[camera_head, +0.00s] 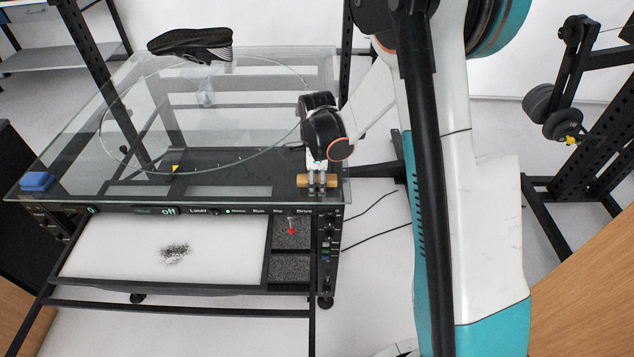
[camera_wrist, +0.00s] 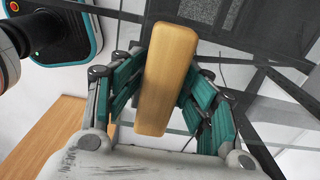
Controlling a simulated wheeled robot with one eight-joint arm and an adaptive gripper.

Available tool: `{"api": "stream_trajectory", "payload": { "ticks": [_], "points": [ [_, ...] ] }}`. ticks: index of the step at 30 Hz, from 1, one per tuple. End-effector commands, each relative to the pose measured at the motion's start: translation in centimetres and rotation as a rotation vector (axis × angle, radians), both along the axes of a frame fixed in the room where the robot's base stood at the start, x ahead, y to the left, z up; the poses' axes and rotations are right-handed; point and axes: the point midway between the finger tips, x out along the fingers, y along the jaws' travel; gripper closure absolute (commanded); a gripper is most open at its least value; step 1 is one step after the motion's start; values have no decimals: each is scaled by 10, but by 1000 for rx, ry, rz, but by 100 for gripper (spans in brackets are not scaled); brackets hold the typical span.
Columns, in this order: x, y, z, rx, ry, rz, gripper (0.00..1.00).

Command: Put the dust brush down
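The dust brush (camera_head: 331,181) shows as a tan wooden block at the front right corner of the glass tabletop (camera_head: 250,187). My gripper (camera_head: 317,179) points down at it, its fingers across its middle. In the wrist view the brush's long wooden back (camera_wrist: 166,80) lies between the teal finger pads of my gripper (camera_wrist: 165,85), which press close on both sides. The bristles are hidden. I cannot tell whether the brush touches the glass or is held just above it.
A dark shoe (camera_head: 190,44) is at the back of the glass and a blue block (camera_head: 38,181) at its left corner. Below the front edge, a white tray (camera_head: 110,245) holds a dark pile of specks (camera_head: 176,252). A red-tipped lever (camera_head: 291,230) stands beside it. The glass's middle is clear.

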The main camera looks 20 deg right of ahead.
Motion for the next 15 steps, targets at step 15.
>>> {"api": "stream_trajectory", "payload": {
  "ticks": [15],
  "points": [
    [0, 0, 94, 0, 0, 0, 53]
  ]
}}
